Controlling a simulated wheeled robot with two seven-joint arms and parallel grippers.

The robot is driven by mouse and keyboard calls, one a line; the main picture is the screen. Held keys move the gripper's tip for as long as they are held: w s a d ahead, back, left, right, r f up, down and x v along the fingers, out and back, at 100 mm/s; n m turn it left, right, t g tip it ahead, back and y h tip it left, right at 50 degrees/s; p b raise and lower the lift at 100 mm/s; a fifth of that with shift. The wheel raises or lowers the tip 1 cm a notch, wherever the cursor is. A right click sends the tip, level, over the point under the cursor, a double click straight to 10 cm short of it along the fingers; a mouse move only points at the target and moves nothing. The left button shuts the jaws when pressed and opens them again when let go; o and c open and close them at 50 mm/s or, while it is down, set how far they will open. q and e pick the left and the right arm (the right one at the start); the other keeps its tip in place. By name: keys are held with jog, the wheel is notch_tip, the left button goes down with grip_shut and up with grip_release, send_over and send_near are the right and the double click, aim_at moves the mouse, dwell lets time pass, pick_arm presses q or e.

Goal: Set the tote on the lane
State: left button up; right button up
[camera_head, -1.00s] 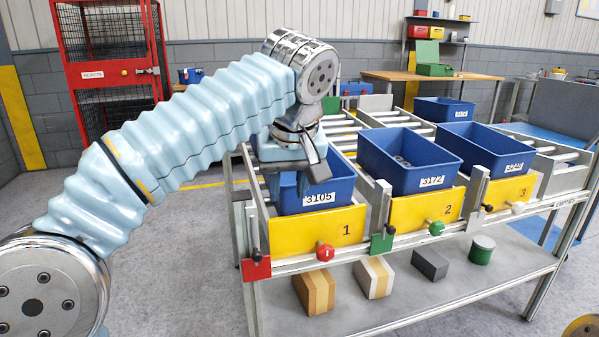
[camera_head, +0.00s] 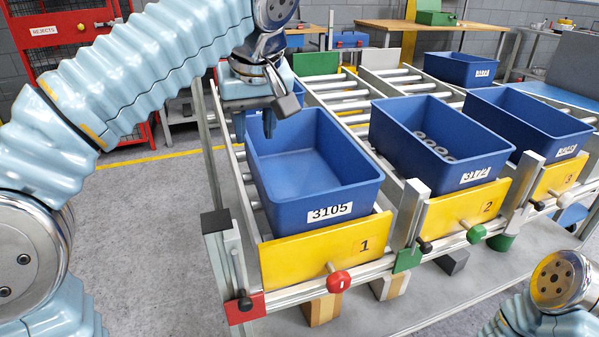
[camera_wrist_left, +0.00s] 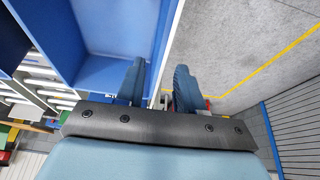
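The blue tote labelled 3105 (camera_head: 330,212) is upright and empty in lane 1, behind the yellow plate (camera_head: 320,255) marked 1. My left gripper (camera_head: 254,124) is at its far left corner, pointing down. In the left wrist view the gripper (camera_wrist_left: 160,85) has one finger inside the tote wall (camera_wrist_left: 168,40) and one outside. A gap shows beside the outer finger, so it looks open around the rim. My right gripper is out of view; only part of my right arm shows at the lower right.
Tote 3172 (camera_head: 480,174) holds grey round parts in lane 2. Another blue tote (camera_head: 567,150) stands in lane 3, with one more (camera_head: 482,72) behind. Metal posts (camera_head: 408,215) divide the lanes. Open floor lies left of the rack.

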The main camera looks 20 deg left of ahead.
aim_at(255, 167)
pick_arm(q)
jog(key=x, duration=0.5)
jog(key=shift+b, duration=0.4)
jog(key=b+x, duration=0.1)
jog(key=x, duration=0.4)
jog(key=shift+d+f, duration=0.1)
jog(key=shift+f, duration=0.3)
jog(key=shift+c, duration=0.5)
grip_shut()
